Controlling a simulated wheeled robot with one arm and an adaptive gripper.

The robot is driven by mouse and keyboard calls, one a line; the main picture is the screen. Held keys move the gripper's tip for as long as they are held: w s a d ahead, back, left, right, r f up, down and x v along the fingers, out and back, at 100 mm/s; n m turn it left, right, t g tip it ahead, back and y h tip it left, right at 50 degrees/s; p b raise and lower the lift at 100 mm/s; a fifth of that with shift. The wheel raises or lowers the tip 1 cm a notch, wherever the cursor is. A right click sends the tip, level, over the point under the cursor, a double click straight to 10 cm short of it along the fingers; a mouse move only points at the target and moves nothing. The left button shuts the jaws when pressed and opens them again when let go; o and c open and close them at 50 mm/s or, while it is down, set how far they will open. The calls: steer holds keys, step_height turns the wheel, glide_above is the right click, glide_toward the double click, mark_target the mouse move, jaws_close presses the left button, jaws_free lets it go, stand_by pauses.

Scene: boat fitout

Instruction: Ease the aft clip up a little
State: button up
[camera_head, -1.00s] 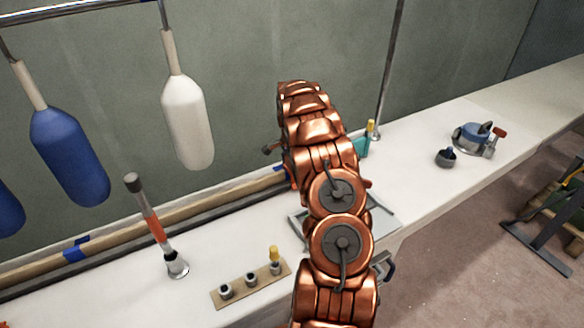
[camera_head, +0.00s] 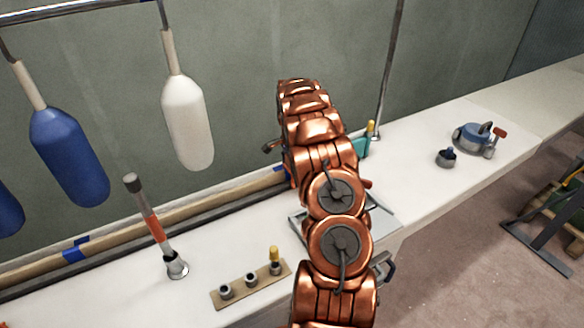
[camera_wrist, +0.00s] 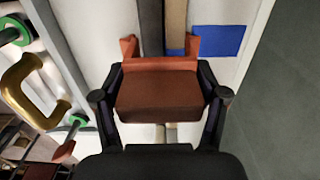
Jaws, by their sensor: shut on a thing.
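In the wrist view my gripper (camera_wrist: 160,100) is shut on a reddish-brown clip (camera_wrist: 160,88), one finger on each side of its block. The clip's two short prongs point away from the gripper, one on either side of a tan batten and a dark strip. Whether the prongs touch the batten I cannot tell. In the head view my copper arm hides the gripper and the clip. This picture alone does not show whether it is the aft clip.
The tan batten (camera_head: 130,236) with blue tape (camera_head: 75,249) runs along the wall side of the white bench. A blue patch (camera_wrist: 218,41) lies close by the clip. A brass handle (camera_wrist: 32,90) is at left. White and blue fenders (camera_head: 187,125) hang over the bench.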

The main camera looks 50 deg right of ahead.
steer(key=shift+r, duration=0.35)
steer(key=o, duration=1.6)
steer(key=shift+c, duration=0.2)
step_height(320, 180, up, 11)
steer(key=shift+f, duration=0.1)
steer(key=shift+r, duration=0.55)
